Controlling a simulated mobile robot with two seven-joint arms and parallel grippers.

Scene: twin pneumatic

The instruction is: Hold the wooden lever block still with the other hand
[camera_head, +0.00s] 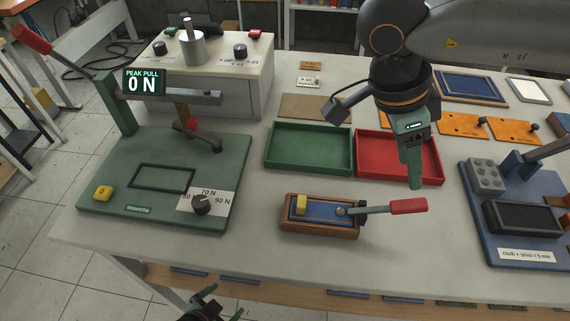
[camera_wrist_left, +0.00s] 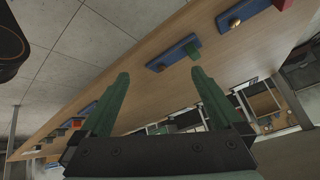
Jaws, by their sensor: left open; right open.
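The wooden lever block (camera_head: 318,228) sits on the front middle of the table, with a blue top, a yellow knob (camera_head: 301,204) and a metal lever ending in a red handle (camera_head: 408,206) pointing right. My right gripper (camera_head: 413,184) hangs fingers-down just behind and above the red handle, apart from the block; it is open and seen edge-on. My left gripper (camera_head: 224,303) is low at the bottom edge, in front of the table and well away from the block. The left wrist view shows its two green fingers (camera_wrist_left: 160,75) spread, with nothing between them.
A green tray (camera_head: 309,172) and a red tray (camera_head: 365,179) lie behind the block. A green press with a "0 N" display (camera_head: 145,82) stands left, a blue fixture (camera_head: 490,236) right. The table's front edge (camera_head: 300,282) lies between my left gripper and the block.

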